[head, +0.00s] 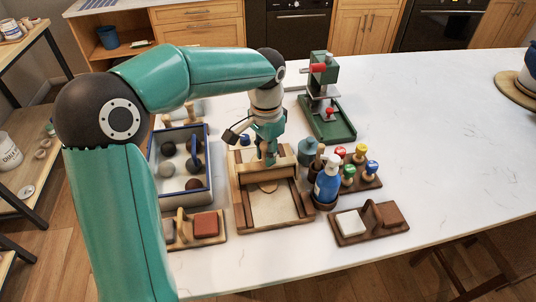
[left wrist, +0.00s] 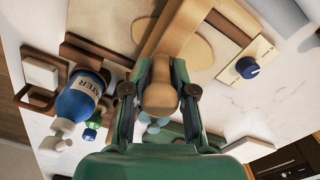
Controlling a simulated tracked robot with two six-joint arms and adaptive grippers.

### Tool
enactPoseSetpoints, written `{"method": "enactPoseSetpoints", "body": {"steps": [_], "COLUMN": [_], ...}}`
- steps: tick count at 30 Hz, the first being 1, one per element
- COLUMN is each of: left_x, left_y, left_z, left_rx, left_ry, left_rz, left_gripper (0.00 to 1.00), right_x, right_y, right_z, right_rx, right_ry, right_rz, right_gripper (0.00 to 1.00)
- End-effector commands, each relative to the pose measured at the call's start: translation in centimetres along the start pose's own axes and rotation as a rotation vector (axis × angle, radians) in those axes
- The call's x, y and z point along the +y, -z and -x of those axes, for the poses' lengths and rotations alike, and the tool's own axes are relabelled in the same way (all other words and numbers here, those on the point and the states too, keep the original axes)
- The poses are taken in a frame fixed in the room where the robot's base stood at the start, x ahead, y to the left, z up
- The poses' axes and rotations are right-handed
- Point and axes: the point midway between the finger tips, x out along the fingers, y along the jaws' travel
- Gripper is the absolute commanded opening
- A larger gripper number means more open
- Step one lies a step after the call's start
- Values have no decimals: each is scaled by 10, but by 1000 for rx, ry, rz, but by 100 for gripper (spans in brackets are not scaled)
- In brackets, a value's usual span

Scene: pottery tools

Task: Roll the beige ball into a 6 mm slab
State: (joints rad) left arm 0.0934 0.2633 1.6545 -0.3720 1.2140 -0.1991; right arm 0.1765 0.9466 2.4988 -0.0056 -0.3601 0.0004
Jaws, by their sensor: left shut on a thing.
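The slab roller (head: 275,223) is a wooden frame with a pale bed and a wooden crossbar (head: 264,172) across it. Beige clay (head: 268,188) shows as a flat, rounded patch, partly hidden under the crossbar. In the left wrist view, beige clay (left wrist: 196,52) shows on both sides of the bar. My left gripper (head: 267,155) is shut on the bar's wooden handle (left wrist: 160,92), its fingers on either side. A blue dial knob (head: 244,140) is on a plate at the roller's back left; its setting is unreadable. My right gripper is in neither view.
A blue-rimmed tray (head: 180,203) with several dark and grey balls stands close left. A blue bottle (head: 328,180), a rack of colored-top stamps (head: 361,178) and a block holder (head: 370,223) stand right. A green press (head: 327,115) stands behind.

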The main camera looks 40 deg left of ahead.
Motion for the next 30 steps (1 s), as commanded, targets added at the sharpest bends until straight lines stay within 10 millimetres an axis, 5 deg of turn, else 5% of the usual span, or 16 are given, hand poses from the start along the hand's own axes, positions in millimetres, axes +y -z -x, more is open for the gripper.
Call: {"method": "enactPoseSetpoints", "body": {"steps": [30], "left_x": [-18], "left_y": [8], "left_z": [-3], "left_rx": [-7], "left_ry": [-2], "left_rz": [0], "left_gripper": [0], "right_x": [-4], "right_y": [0], "right_z": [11], "right_rx": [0], "right_ry": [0], "right_rz": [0], "right_gripper": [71]}}
